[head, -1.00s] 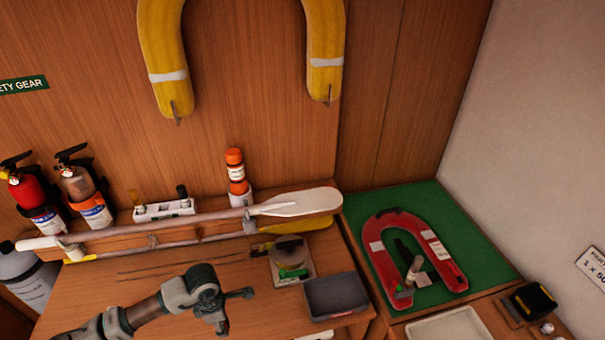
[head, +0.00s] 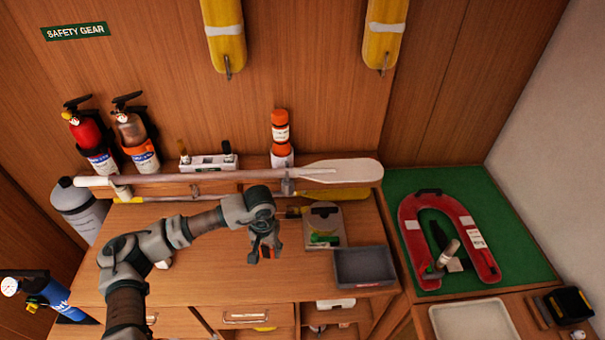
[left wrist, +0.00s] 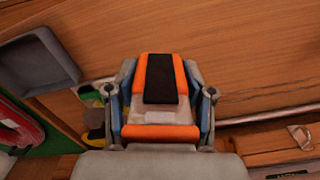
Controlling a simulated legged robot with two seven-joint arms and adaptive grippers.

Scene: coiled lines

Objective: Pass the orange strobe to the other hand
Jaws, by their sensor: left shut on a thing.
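The orange strobe (left wrist: 160,132), an orange block with a black strip and a pale band, sits between the two fingers of my left gripper (left wrist: 161,105) in the left wrist view. The fingers are shut on its sides. In the head view my left gripper (head: 264,250) points down over the wooden worktop, left of the grey tray, and hides most of the strobe. My right gripper is in neither view.
A grey tray (head: 364,267) and a small scale-like device (head: 323,225) stand right of my left gripper. A white paddle (head: 340,172) lies along the back. A red horseshoe float (head: 475,235) lies on a green mat (head: 520,270). Worktop at left is fairly clear.

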